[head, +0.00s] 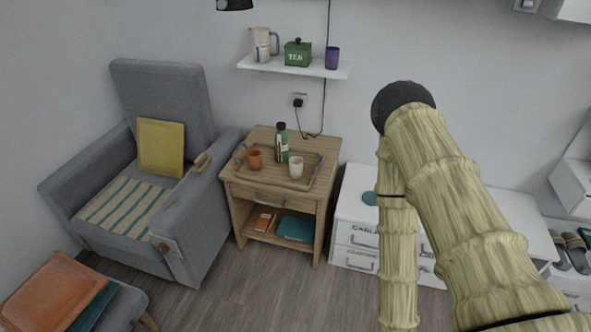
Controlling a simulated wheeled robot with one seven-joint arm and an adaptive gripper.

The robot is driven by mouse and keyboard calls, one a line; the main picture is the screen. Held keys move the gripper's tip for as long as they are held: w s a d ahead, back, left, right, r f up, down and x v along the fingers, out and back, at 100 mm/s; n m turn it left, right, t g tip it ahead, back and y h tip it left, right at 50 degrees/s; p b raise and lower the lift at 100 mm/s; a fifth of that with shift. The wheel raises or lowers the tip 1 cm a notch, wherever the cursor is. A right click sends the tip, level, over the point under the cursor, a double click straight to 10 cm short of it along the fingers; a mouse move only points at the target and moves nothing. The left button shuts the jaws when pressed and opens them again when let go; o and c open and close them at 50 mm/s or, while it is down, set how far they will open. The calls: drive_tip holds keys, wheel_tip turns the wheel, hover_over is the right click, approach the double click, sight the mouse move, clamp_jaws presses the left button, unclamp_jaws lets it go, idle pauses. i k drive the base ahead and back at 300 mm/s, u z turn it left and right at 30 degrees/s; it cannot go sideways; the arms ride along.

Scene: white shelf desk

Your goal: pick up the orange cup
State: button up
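The orange cup (255,160) stands upright on a wooden tray (308,178) on top of the wooden side table (252,190). A white cup (296,167) stands on the same tray to its right, apart from it. A green bottle (281,144) stands behind and between the two cups. My arm fills the right part of the view, well to the right of the cup. My gripper is out of the frame, and nothing touches the cup.
A grey armchair (215,195) stands left of the table. A wall shelf (292,67) hangs above it. A white drawer unit (352,210) is to the right. A cable (325,110) hangs behind the table. Floor (250,290) in front is clear.

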sight(255, 160)
drive_tip(key=u, duration=0.7)
drive_tip(key=i, duration=1.25)
drive_tip(key=u, duration=0.25)
